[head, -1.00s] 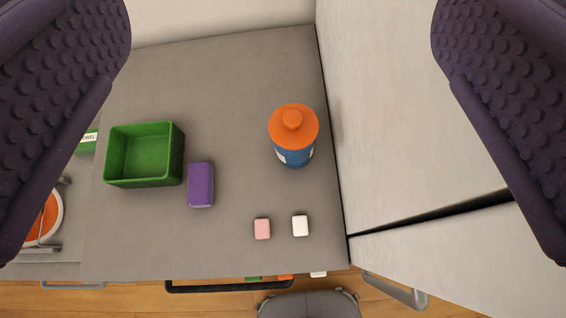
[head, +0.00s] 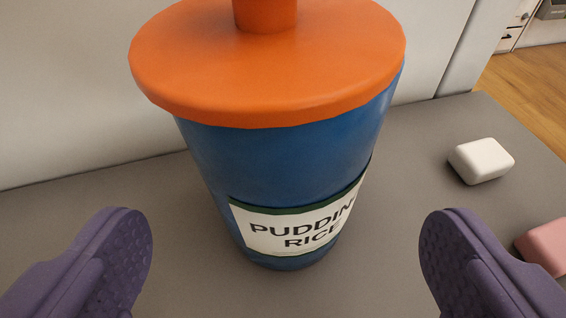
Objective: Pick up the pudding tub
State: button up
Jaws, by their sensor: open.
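The pudding tub (head: 290,165) is a blue tub with an orange lid and knob, labelled "PUDDING RICE". It stands upright on the grey counter, close in front of my gripper, and fills the upper middle of the head view. The top of its knob is cut off by the frame. My gripper (head: 285,240) is open, with one purple padded finger on each side of the tub's lower part in the picture. Gaps show between both fingers and the tub, and nothing is held.
A white block (head: 481,161) lies on the grey counter (head: 420,135) to the right. A pink block (head: 546,246) is partly cut off at the right edge, near the right finger. A pale wall (head: 70,90) rises behind the tub.

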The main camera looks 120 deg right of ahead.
aim_at(274, 143)
jog(key=b+x, duration=0.2)
jog(key=x, duration=0.4)
jog(key=shift+s+d, duration=0.1)
jog(key=shift+d, duration=0.2)
jog(key=c, duration=1.2)
jog(key=shift+o, duration=0.2)
jog(key=shift+r, duration=0.15)
jog(key=shift+r+p, duration=0.8)
jog(key=shift+r, duration=0.85)
jog(key=s+a, duration=0.1)
jog(key=s, duration=0.4)
jog(key=s+a+r+p, duration=0.1)
jog(key=s+a, duration=0.1)
jog(key=s, duration=0.3)
jog(key=s+a+p, duration=0.1)
jog(key=s, duration=0.4)
jog(key=shift+s+a+r, duration=0.15)
jog(key=shift+a+r, duration=0.05)
jog(key=shift+a, duration=0.05)
